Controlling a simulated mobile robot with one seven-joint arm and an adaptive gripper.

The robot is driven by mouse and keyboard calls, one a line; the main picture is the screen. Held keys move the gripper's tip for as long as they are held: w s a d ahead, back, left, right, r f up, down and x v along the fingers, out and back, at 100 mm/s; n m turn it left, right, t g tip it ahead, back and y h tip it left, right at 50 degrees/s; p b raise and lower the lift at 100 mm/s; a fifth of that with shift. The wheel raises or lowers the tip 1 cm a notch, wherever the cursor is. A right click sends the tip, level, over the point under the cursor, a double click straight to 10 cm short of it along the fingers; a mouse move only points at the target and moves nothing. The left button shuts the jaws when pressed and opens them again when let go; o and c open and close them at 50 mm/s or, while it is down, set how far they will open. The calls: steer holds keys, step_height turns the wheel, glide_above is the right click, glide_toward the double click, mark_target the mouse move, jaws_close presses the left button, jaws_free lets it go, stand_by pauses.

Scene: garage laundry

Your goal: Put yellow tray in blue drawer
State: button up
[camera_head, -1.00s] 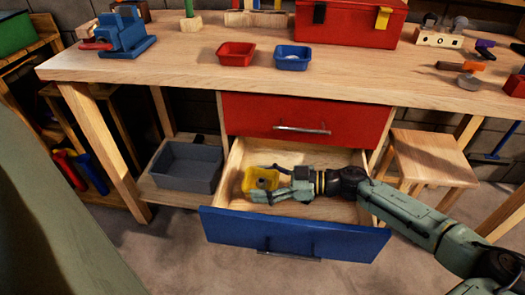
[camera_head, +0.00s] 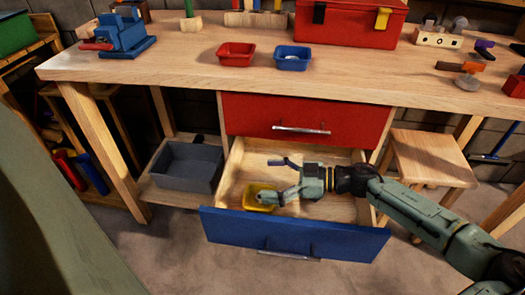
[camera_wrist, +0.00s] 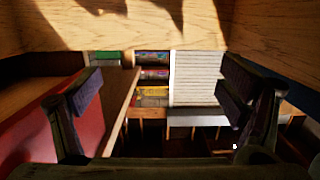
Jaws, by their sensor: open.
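The yellow tray (camera_head: 257,197) sits inside the open blue drawer (camera_head: 294,234), toward its left front part. It appears to rest on the drawer floor. My gripper (camera_head: 274,180) is over the drawer, just right of the tray, with its fingers spread apart. The lower finger overlaps the tray's right side in the head view, and I cannot tell whether it touches. In the wrist view my gripper (camera_wrist: 160,95) is open with nothing between its fingers, and the tray is not visible there.
The red drawer (camera_head: 306,119) above is shut. A grey bin (camera_head: 188,166) stands on a low shelf at left. A red tray (camera_head: 236,54) and a blue tray (camera_head: 293,58) are on the workbench (camera_head: 180,75). A wooden stool (camera_head: 432,157) stands at right.

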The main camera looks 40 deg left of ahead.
steer(key=b+v, duration=0.1)
steer(key=v, duration=0.9)
